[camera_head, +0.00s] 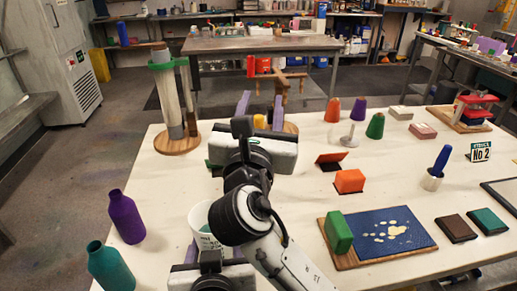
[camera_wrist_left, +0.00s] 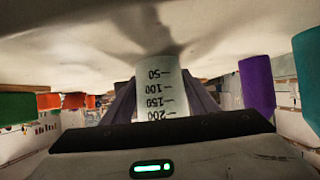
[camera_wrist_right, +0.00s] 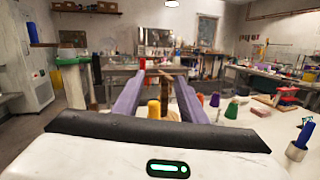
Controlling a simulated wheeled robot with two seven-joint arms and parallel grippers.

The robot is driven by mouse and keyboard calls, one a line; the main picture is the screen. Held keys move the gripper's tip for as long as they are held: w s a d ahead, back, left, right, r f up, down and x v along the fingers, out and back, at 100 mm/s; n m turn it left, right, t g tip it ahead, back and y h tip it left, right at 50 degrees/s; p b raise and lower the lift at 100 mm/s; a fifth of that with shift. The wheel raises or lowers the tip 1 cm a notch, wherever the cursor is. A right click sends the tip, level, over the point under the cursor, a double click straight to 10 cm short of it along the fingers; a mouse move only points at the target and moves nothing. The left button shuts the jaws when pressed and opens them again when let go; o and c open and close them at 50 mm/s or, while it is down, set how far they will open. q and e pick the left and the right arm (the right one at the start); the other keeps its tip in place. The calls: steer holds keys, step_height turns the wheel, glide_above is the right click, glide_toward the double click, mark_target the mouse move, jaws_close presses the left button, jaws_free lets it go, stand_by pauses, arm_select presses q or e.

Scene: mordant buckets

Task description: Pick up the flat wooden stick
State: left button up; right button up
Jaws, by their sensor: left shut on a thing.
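I cannot make out for sure which thing is the flat wooden stick. A thin brown wooden strip (camera_head: 137,46) shows at the top of the green-rimmed white cylinder (camera_head: 165,95), which stands on a round wooden base (camera_head: 177,141). My right gripper (camera_head: 260,108) is open and empty, right of that stand; its purple fingers (camera_wrist_right: 159,100) are spread, with a yellow cone (camera_wrist_right: 154,109) seen between them. My left gripper (camera_wrist_left: 160,95) is shut on the white measuring beaker (camera_wrist_left: 160,91), which is marked with a scale. In the head view my arm partly hides the beaker (camera_head: 200,219).
Two bottles, purple (camera_head: 126,217) and teal (camera_head: 110,268), stand at the table's left edge. An orange block (camera_head: 349,181), a blue mat with a green block (camera_head: 338,232), and several coloured cones stand to the right. A wooden frame (camera_head: 283,80) is behind my right gripper.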

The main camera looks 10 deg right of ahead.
step_height(320, 180, down, 6)
steer(key=a+n+g, duration=0.1)
steer(key=x, duration=0.7)
steer(key=shift+w+f, duration=0.25)
steer(key=shift+f, duration=0.1)
steer(key=shift+c, duration=0.4)
jaws_close()
